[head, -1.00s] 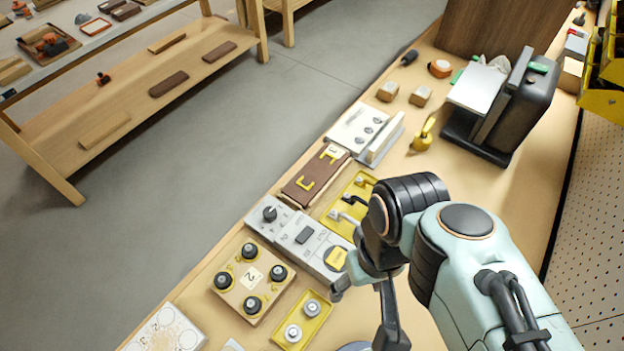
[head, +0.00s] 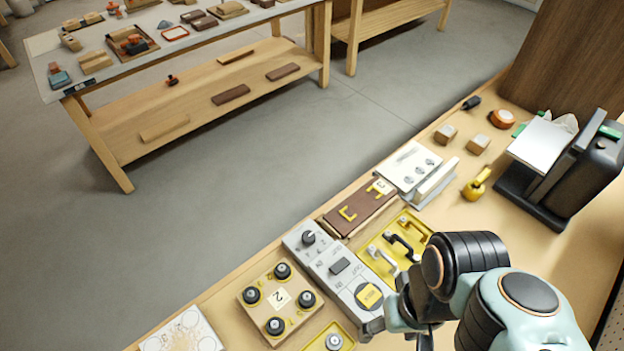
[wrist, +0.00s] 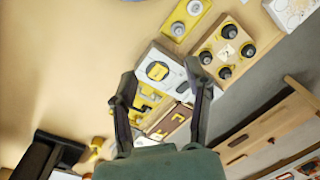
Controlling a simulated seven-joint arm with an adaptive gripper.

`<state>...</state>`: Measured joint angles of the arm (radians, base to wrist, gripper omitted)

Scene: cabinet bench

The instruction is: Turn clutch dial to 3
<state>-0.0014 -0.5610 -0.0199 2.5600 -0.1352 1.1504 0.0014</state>
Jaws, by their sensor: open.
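A grey control panel (head: 342,262) lies on the bench. It has a black round knob (head: 308,238) with small marks around it at its far left end, a dark rectangular switch in the middle, and a round part with a yellow face (head: 369,296) at its right end. I cannot read which label says clutch. In the wrist view the yellow-faced part (wrist: 157,71) shows between the fingertips of my gripper (wrist: 163,78). My gripper is open and empty, with its fingers apart above the panel. In the head view my arm mostly hides it.
A wooden box with several black knobs and a "2" label (head: 280,298) sits just left of the panel. A yellow tray with handles (head: 395,248) and a brown board (head: 360,207) lie close behind. A dark machine (head: 565,170) stands at back right.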

